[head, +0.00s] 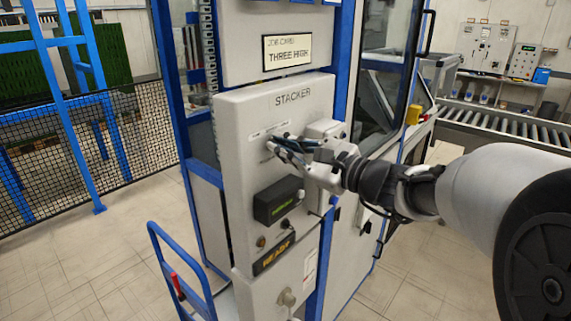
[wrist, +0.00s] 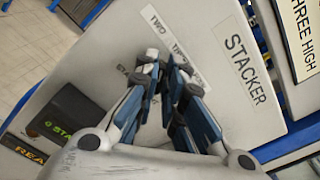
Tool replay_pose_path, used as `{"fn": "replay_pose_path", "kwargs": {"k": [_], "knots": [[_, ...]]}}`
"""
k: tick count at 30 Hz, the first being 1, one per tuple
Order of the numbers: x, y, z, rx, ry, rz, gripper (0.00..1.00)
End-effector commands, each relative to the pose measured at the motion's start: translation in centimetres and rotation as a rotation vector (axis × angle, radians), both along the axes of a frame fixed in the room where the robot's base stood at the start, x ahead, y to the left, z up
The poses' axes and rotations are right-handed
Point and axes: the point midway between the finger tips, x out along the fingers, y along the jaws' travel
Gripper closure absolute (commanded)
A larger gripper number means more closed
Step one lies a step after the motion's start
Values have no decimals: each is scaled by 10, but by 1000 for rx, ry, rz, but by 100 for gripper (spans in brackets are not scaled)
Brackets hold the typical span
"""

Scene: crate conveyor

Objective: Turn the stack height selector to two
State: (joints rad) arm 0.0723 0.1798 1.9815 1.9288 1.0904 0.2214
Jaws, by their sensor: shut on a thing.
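The stacker panel (head: 238,122) is a light grey box front marked STACKER, and it also fills much of the wrist view (wrist: 212,22). My gripper (head: 274,146) reaches it from the right, with its fingertips at the panel's upper part, just below a small white label strip. In the wrist view my gripper's blue-grey fingers (wrist: 166,72) are close together over the selector's place. They hide the selector itself, so its pointing direction cannot be read. The label strip (wrist: 180,53) shows TWO at its upper end; the rest is partly covered by the fingers.
A card reading THREE HIGH (head: 287,52) is above the panel. Below my gripper are a dark box with a green display (head: 276,203) and an amber-lettered sign (head: 273,254). A blue-framed cart (head: 165,262) stands at lower left. A roller conveyor (head: 500,122) runs behind at right.

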Motion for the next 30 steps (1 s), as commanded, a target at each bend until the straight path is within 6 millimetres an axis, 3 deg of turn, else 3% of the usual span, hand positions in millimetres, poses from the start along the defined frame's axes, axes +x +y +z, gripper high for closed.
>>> {"fn": "replay_pose_path", "kwargs": {"k": [23, 24, 30], "knots": [[-1, 0, -1, -73, -90, -1, 100], [-1, 0, -1, -73, -90, -1, 90], [-1, 0, -1, -72, -90, 0, 76]]}}
